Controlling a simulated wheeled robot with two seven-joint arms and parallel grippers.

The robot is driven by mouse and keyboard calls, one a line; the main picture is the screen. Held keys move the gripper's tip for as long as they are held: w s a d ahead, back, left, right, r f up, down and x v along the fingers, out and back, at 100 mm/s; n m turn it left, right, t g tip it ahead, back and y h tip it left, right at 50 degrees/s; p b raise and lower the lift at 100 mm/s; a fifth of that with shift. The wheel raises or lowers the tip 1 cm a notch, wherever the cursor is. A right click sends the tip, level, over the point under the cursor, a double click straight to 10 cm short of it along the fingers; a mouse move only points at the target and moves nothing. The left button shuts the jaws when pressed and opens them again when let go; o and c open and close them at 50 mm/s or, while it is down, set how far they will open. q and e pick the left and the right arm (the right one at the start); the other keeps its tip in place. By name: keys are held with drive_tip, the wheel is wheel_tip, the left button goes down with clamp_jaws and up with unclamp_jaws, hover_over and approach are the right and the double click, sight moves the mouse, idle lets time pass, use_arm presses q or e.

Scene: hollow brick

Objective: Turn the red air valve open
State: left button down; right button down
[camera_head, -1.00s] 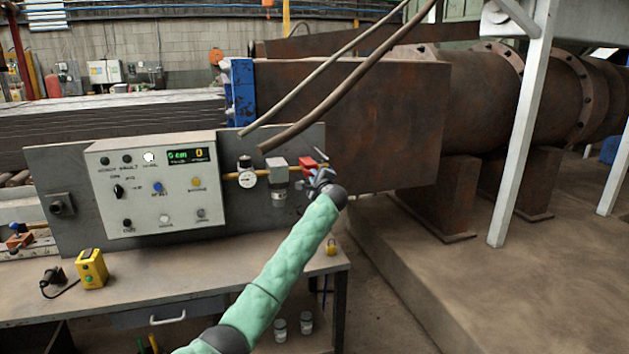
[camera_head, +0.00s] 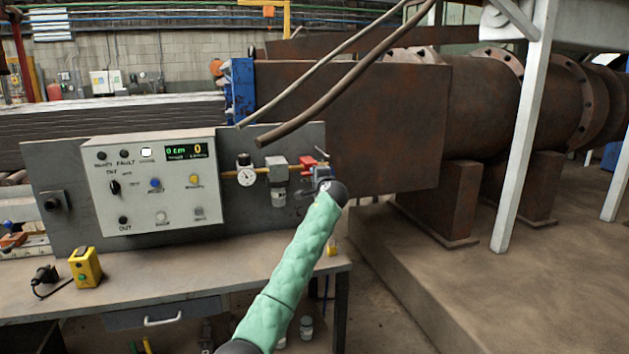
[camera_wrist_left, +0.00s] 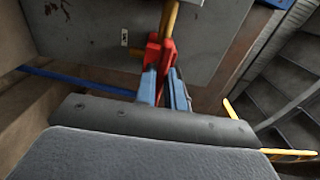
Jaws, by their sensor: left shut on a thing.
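The red air valve (camera_head: 308,162) is on the brass pipe at the right end of the grey panel, in the head view. In the left wrist view the red valve handle (camera_wrist_left: 156,52) is at the top centre, its lower end between my blue fingers. My left gripper (camera_head: 319,174) is at the valve's right side and is shut on the handle; it also shows in the left wrist view (camera_wrist_left: 163,84). The gripper partly hides the valve in the head view, so its exact angle is hard to tell. My right gripper is not in view.
A pressure gauge (camera_head: 246,176) and a control box (camera_head: 152,187) are to the left on the panel. A workbench (camera_head: 190,262) lies below, with a yellow box (camera_head: 85,267) on it. A large rusty duct (camera_head: 360,120) stands behind; hoses hang over the panel.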

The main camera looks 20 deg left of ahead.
use_arm(q)
drive_tip(key=shift+f, duration=0.2)
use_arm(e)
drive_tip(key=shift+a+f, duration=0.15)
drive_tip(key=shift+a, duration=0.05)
use_arm(q)
drive_tip(key=c, duration=1.5)
unclamp_jaws()
drive_tip(key=shift+r, duration=0.1)
